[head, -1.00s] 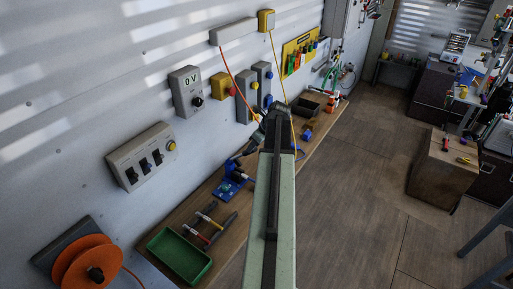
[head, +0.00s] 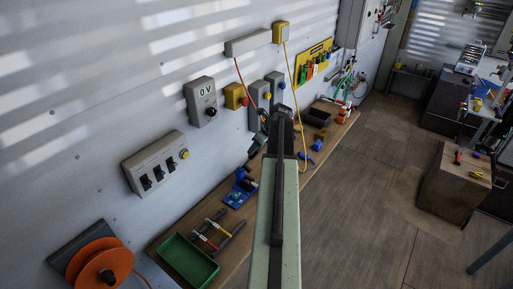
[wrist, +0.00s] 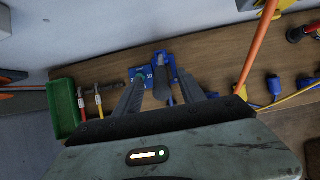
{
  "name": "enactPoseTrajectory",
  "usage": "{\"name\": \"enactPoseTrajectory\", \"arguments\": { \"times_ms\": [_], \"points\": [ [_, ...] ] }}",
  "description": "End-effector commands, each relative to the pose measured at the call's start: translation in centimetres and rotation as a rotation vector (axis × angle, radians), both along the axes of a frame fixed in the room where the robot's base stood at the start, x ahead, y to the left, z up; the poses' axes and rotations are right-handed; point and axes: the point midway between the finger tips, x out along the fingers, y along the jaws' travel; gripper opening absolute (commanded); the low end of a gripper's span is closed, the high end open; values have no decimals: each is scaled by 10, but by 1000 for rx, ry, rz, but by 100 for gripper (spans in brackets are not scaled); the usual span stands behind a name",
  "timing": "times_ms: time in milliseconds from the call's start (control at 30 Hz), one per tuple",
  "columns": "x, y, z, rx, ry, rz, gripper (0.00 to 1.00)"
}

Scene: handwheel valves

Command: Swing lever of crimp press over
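The crimp press is a small blue device (head: 238,192) on the wooden bench along the wall, left of my arm in the head view. In the wrist view the blue press (wrist: 142,73) lies beyond and between my finger tips. A dark, rounded bar at the press (wrist: 161,86) looks like its lever, but I cannot tell which way it is swung. My gripper (wrist: 159,78) is open and empty, its two dark fingers apart above the bench. In the head view my gripper (head: 257,146) is partly hidden by my arm.
A green tray (head: 189,261) and pens or tools (head: 213,232) lie on the bench (head: 170,237) nearer me. An orange reel (head: 101,268), a switch box (head: 155,165) and a 0 V meter (head: 201,101) are on the wall. Orange and yellow cables hang close to my gripper.

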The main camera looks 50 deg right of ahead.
Motion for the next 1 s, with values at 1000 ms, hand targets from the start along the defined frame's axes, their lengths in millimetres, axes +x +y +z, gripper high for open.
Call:
{"name": "enactPoseTrajectory", "arguments": {
  "times_ms": [1000],
  "points": [
    [-1, 0, 71, -1, 1, 0, 47]
  ]
}}
